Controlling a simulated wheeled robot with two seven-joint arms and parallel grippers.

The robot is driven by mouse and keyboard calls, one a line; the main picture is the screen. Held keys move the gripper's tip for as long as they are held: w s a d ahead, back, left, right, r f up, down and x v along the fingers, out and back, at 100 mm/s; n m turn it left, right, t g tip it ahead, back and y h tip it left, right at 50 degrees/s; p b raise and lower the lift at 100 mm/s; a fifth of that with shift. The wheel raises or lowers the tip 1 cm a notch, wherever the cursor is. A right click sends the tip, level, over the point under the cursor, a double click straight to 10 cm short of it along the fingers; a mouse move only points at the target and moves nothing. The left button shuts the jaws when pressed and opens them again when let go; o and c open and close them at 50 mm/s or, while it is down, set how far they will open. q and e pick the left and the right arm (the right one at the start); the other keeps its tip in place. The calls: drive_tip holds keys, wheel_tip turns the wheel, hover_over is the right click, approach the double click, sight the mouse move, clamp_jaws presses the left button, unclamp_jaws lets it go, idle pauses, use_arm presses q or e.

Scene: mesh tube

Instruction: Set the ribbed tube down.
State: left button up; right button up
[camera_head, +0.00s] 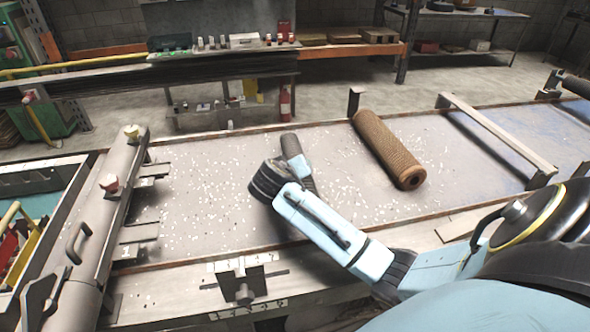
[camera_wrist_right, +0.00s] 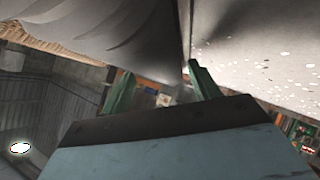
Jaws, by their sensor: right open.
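The ribbed tube (camera_head: 388,149) is brown with a mesh-like surface. In the head view it lies on its side on the speckled table (camera_head: 215,195), slanting from the back edge toward the front right. My right arm comes in from the right, with its grey end (camera_head: 295,152) left of the tube and apart from it. The fingertips are hard to make out there. In the right wrist view the two green fingers of my right gripper (camera_wrist_right: 162,88) stand apart, with nothing held between them. A large grey shape fills the upper left there; I cannot tell what it is. My left gripper is out of view.
A metal frame bar (camera_head: 497,138) crosses the table right of the tube. A thick grey pipe structure (camera_head: 98,225) stands at the left. A small upright post (camera_head: 355,100) stands at the back edge near the tube. The table's left middle is clear apart from white flecks.

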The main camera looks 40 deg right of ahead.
drive_tip(key=p+v, duration=0.1)
drive_tip(key=v, duration=0.9)
drive_tip(key=shift+s+a, duration=0.15)
drive_tip(key=shift+a, duration=0.05)
drive_tip(key=shift+r, duration=0.15)
